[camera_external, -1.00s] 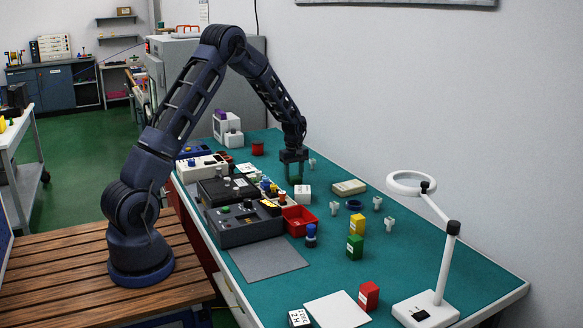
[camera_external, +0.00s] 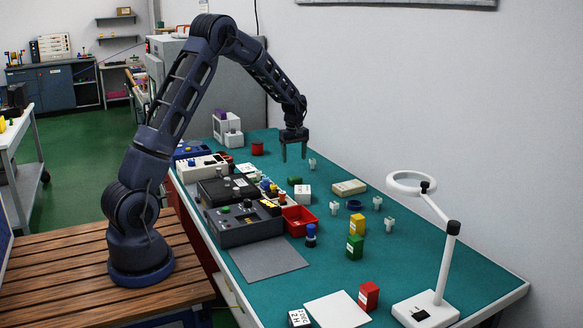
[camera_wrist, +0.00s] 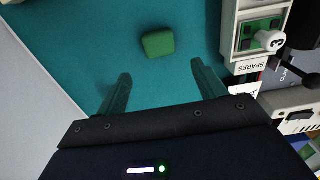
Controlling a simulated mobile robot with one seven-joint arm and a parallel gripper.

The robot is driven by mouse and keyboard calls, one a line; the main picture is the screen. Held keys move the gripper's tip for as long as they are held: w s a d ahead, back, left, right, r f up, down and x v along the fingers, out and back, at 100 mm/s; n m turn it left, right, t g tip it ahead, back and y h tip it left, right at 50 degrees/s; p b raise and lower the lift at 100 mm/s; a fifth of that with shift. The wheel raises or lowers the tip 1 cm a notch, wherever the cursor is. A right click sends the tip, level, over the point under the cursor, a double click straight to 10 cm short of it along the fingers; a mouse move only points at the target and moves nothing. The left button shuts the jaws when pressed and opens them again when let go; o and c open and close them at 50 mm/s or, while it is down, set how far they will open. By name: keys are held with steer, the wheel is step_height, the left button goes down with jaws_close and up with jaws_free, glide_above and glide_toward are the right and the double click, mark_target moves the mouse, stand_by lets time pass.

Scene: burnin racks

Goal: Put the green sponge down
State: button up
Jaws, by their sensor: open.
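Dark instrument boxes (camera_external: 243,223) line the left side. A cream box (camera_external: 349,187) and small white parts lie to the right. A ring-lamp (camera_external: 452,228) stands at the front right.

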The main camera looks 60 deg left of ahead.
steer(key=s+d+r+m+t, duration=0.1)
steer(key=s+d+r+m, duration=0.3)
steer(key=s+d+r, duration=0.65)
steer(key=s+d+r+m+t, duration=0.1)
steer(key=s+d+r+m, duration=0.55)
steer(key=r, duration=0.65)
steer(key=s+d+m+t, duration=0.1)
steer(key=s+d+m, duration=0.2)
steer(key=s, duration=0.9)
steer(key=s+d+m+t, duration=0.1)
steer(key=s+d+m, duration=0.3)
steer(key=s+d, duration=0.5)
steer(key=s, duration=0.4)
steer(key=shift+s+d+f+t, duration=0.15)
steer(key=shift+s+d+t, duration=0.15)
steer(key=shift+d, duration=0.1)
